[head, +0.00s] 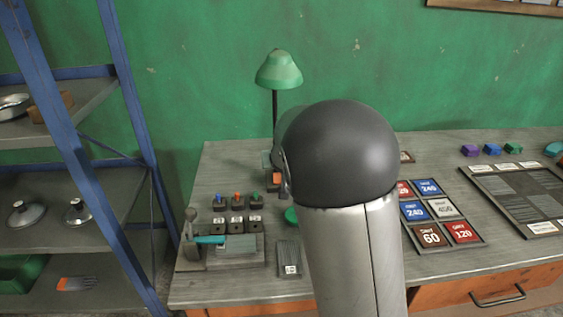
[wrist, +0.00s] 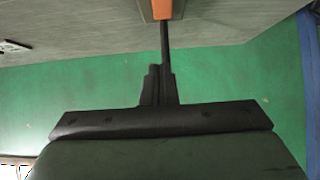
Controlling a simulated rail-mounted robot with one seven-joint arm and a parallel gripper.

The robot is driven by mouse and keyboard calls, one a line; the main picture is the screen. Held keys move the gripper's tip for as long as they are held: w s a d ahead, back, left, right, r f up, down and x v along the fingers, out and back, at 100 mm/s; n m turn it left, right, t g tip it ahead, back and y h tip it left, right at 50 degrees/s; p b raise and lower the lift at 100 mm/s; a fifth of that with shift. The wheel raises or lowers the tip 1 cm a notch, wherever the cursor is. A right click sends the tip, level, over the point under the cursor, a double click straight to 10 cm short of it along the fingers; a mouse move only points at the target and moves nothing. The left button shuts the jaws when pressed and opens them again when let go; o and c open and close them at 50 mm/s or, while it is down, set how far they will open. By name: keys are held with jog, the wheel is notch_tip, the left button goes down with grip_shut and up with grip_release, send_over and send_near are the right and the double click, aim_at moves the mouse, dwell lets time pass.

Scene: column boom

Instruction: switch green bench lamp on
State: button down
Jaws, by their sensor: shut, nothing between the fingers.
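The green bench lamp (head: 278,71) stands at the back of the bench, with a green shade on a thin black stem. Its base is partly hidden by my arm in the head view. An orange switch (head: 277,179) shows at the base. In the wrist view, the orange switch (wrist: 163,8) is at the top edge and the dark stem (wrist: 165,38) runs down from it towards my fingers. My gripper (wrist: 158,72) is shut and empty, apart from the switch in that picture. My arm hides the fingers in the head view. I cannot tell whether the lamp is lit.
Several coloured buttons (head: 237,199) and a turquoise-handled device (head: 211,239) are at the bench's left. Label tiles (head: 429,236) and a dark panel (head: 521,198) lie right. A blue-framed shelf (head: 135,110) stands left. The green wall (head: 400,60) is close behind the lamp.

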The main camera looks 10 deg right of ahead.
send_over(279, 177)
jog(key=f, duration=0.3)
jog(key=shift+s+d+f+p, duration=0.1)
jog(key=shift+s+f+p, duration=0.15)
jog(key=shift+p, duration=0.15)
notch_tip(279, 177, down, 2)
jog(key=shift+w+f, duration=0.1)
jog(key=shift+f, duration=0.15)
jog(key=shift+w+f, duration=0.1)
jog(key=shift+f, duration=0.55)
jog(key=shift+w+f+b, duration=0.1)
jog(key=shift+f+b, duration=0.35)
jog(key=shift+b, duration=0.1)
jog(key=shift+w+r, duration=0.1)
jog(key=shift+s+b, duration=0.4)
jog(key=shift+s, duration=0.5)
